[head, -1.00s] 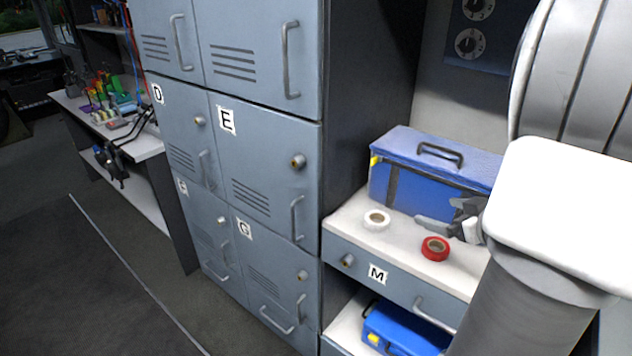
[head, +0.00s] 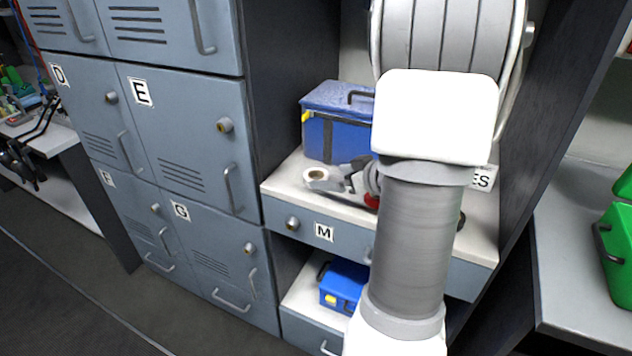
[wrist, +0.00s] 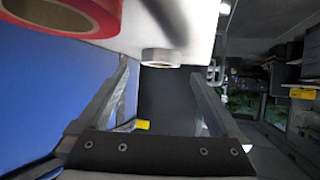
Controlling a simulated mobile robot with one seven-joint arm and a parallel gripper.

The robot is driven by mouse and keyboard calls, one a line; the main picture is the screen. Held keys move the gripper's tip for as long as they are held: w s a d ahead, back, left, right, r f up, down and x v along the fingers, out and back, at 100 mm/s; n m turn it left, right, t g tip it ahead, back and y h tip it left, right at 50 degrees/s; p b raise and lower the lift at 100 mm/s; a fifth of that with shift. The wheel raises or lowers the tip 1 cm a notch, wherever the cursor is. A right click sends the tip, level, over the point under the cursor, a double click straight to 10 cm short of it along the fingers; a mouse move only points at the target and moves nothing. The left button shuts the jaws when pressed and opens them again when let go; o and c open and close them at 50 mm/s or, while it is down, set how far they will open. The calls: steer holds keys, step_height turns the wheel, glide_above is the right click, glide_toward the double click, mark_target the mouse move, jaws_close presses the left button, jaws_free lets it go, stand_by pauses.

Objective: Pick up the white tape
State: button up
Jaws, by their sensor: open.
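The white tape (head: 315,174) is a small roll lying flat on the white shelf top above the drawer marked M. My gripper (head: 333,183) is low over that shelf, just right of the tape in the head view, with its fingers pointing towards it. In the wrist view the fingers of my gripper (wrist: 159,75) are spread apart with nothing held. The white tape (wrist: 161,57) shows ahead, in line with the gap between them. I cannot tell whether a finger touches it.
A red tape roll (head: 371,201) is mostly hidden behind my arm; it looms at the wrist view's upper left (wrist: 60,17). A blue toolbox (head: 335,138) stands at the shelf's back. Grey lockers (head: 185,135) rise to the left. Another blue case (head: 343,284) sits below.

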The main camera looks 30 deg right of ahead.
mark_target(311, 174)
steer(key=b+x, duration=0.2)
steer(key=x, duration=0.3)
steer(key=shift+w+a, duration=0.15)
steer(key=shift+w, duration=0.05)
steer(key=shift+r, duration=0.15)
steer(key=c, duration=1.2)
